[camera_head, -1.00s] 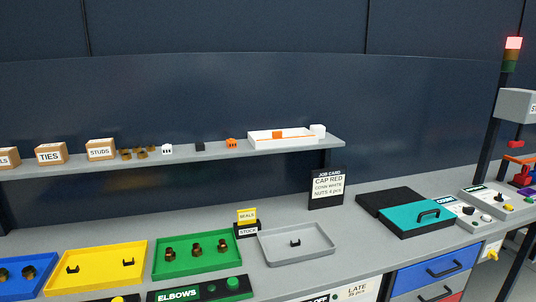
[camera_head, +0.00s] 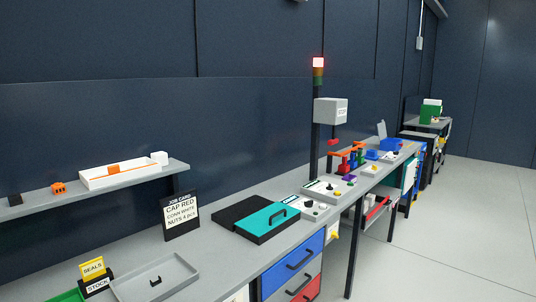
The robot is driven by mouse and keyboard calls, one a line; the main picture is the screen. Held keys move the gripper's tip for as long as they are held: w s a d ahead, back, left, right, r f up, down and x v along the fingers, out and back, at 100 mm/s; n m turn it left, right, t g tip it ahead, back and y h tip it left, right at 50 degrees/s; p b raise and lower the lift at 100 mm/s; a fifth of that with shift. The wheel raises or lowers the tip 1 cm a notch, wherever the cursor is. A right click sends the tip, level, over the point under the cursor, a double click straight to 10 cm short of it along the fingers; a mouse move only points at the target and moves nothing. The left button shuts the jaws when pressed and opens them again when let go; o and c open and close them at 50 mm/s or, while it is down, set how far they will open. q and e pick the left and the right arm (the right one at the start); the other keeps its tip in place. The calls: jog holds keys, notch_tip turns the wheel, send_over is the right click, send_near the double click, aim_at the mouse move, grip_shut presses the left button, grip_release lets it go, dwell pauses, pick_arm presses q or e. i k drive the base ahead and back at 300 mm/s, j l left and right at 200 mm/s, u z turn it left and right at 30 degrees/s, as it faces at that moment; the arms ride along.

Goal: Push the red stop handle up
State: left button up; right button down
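A small red handle-like piece (camera_head: 333,141) hangs just below a grey box (camera_head: 331,111) on a dark post. The box carries a white label too small to read. I cannot tell for sure that this red piece is the stop handle. Another long red piece (camera_head: 377,208) shows lower down, under the far bench. Neither of my grippers is in view.
A lit signal tower (camera_head: 318,72) tops the post. The bench holds a teal lidded case (camera_head: 267,222), control panels (camera_head: 328,187), a job card (camera_head: 180,216) and a grey tray (camera_head: 155,279). Drawers (camera_head: 297,260) are below. Open floor (camera_head: 450,235) lies to the right.

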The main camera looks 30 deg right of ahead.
aim_at(334, 140)
jog(key=z, duration=1.4)
jog(key=i+l+u, duration=0.3)
jog(key=i+l, duration=0.4)
jog(key=i, duration=0.4)
jog(key=i+l+u, duration=0.25)
jog(key=i+l, duration=0.7)
jog(key=i+l+u, duration=0.3)
jog(key=i+l, duration=0.65)
jog(key=l, duration=0.15)
